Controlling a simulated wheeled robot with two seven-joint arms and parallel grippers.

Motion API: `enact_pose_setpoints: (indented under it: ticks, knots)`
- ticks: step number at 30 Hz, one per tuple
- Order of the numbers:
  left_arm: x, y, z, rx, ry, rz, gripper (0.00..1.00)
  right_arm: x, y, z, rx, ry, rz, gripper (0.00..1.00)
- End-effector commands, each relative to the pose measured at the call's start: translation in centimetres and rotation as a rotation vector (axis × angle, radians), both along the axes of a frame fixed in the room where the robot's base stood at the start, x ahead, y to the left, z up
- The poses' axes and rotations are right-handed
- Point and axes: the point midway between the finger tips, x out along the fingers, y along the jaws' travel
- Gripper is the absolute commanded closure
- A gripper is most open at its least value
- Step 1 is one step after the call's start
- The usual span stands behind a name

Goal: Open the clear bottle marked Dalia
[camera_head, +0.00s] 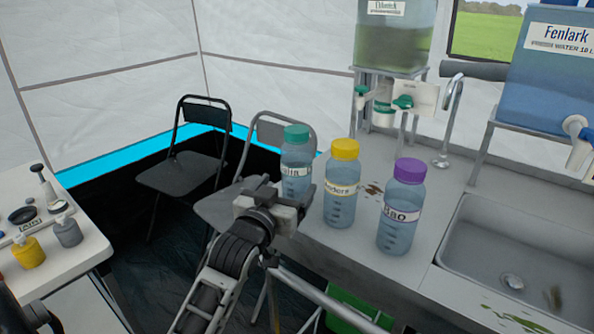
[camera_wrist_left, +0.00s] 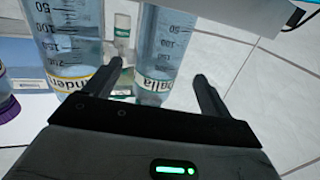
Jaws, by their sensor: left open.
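The clear bottle marked Dalia (camera_head: 297,165) stands upright on the grey counter with its teal cap (camera_head: 297,133) on. My left gripper (camera_head: 289,191) is in front of its lower part and hides its base and part of its label. In the left wrist view, the Dalia bottle (camera_wrist_left: 165,45) appears between the two spread fingers of the gripper (camera_wrist_left: 158,75), with its label partly visible. The fingers are open and I see no clear contact. Its cap is hidden there behind the gripper body. My right gripper is not in view.
A yellow-capped bottle (camera_head: 342,185) stands close to the right, then a purple-capped one (camera_head: 402,208). A sink (camera_head: 520,262) and tap (camera_head: 447,120) lie further right. Water containers stand behind. Chairs (camera_head: 186,168) and a white side table (camera_head: 60,260) are left.

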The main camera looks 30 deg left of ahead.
Motion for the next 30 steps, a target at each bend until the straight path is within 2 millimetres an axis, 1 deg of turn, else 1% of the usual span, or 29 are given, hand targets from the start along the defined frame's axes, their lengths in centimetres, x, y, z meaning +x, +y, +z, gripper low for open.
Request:
enact_pose_setpoints:
  ticks: [1, 7, 12, 15, 18, 24, 25, 30]
  knots:
    - [0.6, 0.1, 0.1, 0.000, -0.001, 0.000, 0.17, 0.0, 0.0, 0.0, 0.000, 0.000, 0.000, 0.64]
    - [1.8, 0.4, 0.2, 0.000, -0.001, -0.001, 0.17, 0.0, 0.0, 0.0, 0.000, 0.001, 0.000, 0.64]
    - [4.4, 0.8, 0.5, 0.000, -0.002, 0.000, 0.17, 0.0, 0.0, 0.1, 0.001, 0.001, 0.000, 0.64]
    - [5.6, 1.1, 0.4, 0.001, -0.001, -0.001, 0.17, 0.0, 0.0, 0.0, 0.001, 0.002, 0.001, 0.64]
    - [6.2, 1.2, 0.4, 0.000, -0.001, -0.001, 0.17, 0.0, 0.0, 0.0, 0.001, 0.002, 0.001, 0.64]
    - [6.3, 1.2, 0.3, 0.000, 0.000, -0.001, 0.17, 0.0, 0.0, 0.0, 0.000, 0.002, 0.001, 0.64]
    - [6.3, 1.2, 0.3, 0.000, 0.000, -0.001, 0.20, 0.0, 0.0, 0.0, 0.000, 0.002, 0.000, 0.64]
    - [6.2, 1.2, 0.3, 0.000, 0.000, -0.001, 0.66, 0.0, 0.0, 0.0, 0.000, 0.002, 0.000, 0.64]
